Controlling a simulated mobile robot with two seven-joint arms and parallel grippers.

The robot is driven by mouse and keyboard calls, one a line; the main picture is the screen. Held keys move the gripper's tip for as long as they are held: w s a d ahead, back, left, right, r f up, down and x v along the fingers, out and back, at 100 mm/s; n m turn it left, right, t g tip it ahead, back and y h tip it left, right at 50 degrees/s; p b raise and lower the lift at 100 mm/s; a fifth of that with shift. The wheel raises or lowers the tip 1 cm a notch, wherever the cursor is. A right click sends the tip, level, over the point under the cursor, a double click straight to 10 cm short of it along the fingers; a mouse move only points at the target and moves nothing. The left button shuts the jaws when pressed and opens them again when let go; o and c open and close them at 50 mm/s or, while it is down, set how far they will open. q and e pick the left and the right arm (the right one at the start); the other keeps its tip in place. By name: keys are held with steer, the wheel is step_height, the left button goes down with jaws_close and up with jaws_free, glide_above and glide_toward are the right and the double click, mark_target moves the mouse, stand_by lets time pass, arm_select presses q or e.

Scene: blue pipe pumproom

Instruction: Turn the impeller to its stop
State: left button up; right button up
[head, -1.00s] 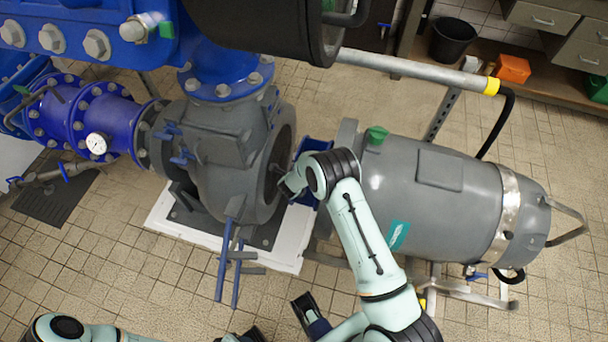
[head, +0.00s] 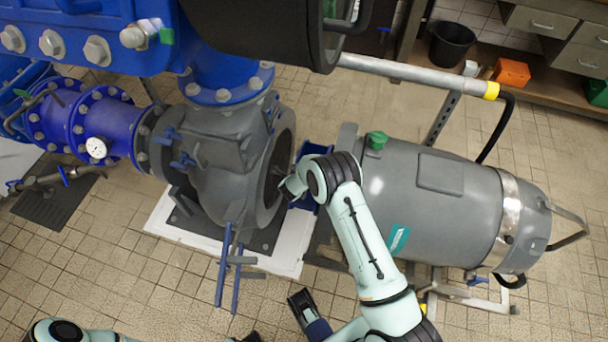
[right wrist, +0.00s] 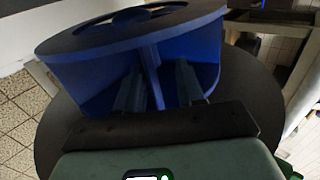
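The blue impeller (head: 317,150) sits between the grey pump housing (head: 225,165) and the grey motor (head: 440,205). My right arm partly hides it in the head view. In the right wrist view the impeller (right wrist: 205,50) is close, a round shroud over upright vanes, in front of a dark disc (right wrist: 60,130). The two fingers of my right gripper (right wrist: 158,88) reach in on either side of one vane (right wrist: 151,70). They look apart, with gaps beside the vane.
A blue flanged pipe (head: 80,120) with a gauge (head: 97,147) runs left of the housing. A grey rail (head: 410,70) and a large dark cylinder (head: 260,30) lie above. A black bucket (head: 452,42) and an orange box (head: 511,72) stand at the back right.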

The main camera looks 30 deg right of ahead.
steer(key=p+v, duration=0.1)
steer(key=v, duration=1.2)
steer(key=shift+p, duration=0.35)
steer(key=shift+s+a+r, duration=0.1)
steer(key=s+a+f+n+g+y+p, duration=0.1)
steer(key=s+a+f+n+y+p, duration=0.15)
steer(key=s+n, duration=0.35)
steer(key=s+a+f+n+g+y+p, duration=0.1)
steer(key=s+a+f+n+y+p, duration=0.1)
steer(key=s+f+n+p, duration=0.25)
steer(key=s+a+r+n+g+y, duration=0.1)
steer(key=s+a+n+y, duration=0.1)
steer(key=s, duration=0.4)
steer(key=s+a+r+n+g+y+p, duration=0.1)
steer(key=s+a+n+g+y, duration=0.1)
steer(key=s+a+n, duration=0.3)
steer(key=s+a+r+n+g+y+p, duration=0.1)
steer(key=s+a+n+y, duration=0.1)
steer(key=s+n, duration=0.4)
steer(key=shift+s+a+g, duration=0.4)
steer(key=shift+s+a, duration=0.25)
steer(key=shift+s, duration=0.6)
steer(key=shift+r, duration=0.1)
